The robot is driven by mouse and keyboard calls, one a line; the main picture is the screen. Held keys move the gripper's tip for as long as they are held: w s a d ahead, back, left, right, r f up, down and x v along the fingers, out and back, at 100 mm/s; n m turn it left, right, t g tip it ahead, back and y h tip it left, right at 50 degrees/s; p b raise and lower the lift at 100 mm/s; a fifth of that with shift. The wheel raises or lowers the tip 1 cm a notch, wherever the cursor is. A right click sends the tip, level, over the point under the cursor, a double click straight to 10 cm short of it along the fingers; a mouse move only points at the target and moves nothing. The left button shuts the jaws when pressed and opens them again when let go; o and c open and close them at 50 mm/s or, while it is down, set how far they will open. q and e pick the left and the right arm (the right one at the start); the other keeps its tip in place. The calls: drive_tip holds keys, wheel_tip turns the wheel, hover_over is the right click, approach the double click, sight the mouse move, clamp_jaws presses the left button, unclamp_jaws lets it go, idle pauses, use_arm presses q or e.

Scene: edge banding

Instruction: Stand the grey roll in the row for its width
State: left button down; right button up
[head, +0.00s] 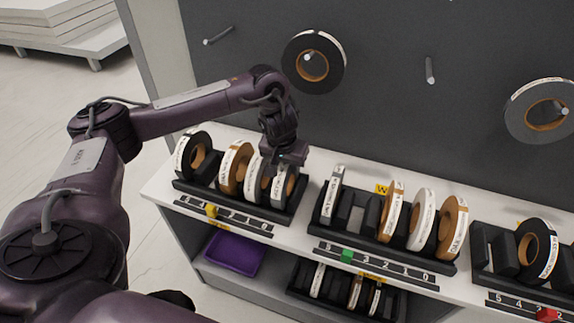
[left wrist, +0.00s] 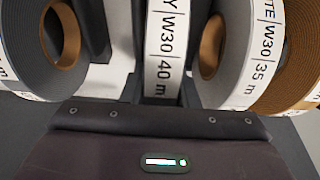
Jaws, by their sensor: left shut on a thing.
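The grey roll (head: 279,186) is upright at the right end of the left rack (head: 243,205), right of a white roll (head: 254,178). My left gripper (head: 284,160) is above it, pointing down and shut on its upper part. In the left wrist view its label (left wrist: 164,60) ends in "Y", with "W30" and "40 m". A white-labelled roll reading "W30" and "35 m" (left wrist: 258,60) stands beside it there. I cannot tell whether the grey roll rests on the rack floor. My right gripper is not in view.
The left rack also holds a black roll (head: 187,152) and a brown roll (head: 229,168). The middle rack (head: 381,247) and right rack (head: 492,281) hold more rolls. A black roll (head: 334,77) and a grey roll (head: 516,118) hang on wall pegs. A purple tray (head: 232,253) is below.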

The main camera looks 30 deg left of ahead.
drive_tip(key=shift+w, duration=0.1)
use_arm(q)
drive_tip(key=shift+f, duration=0.15)
drive_tip(key=c, duration=1.1)
unclamp_jaws()
drive_tip(key=shift+f, duration=0.15)
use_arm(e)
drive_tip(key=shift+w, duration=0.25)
use_arm(q)
drive_tip(key=shift+r, duration=0.6)
drive_tip(key=p+v, duration=0.5)
drive_tip(key=v, duration=0.6)
drive_tip(key=shift+s+r, duration=0.1)
drive_tip(key=shift+r, duration=0.2)
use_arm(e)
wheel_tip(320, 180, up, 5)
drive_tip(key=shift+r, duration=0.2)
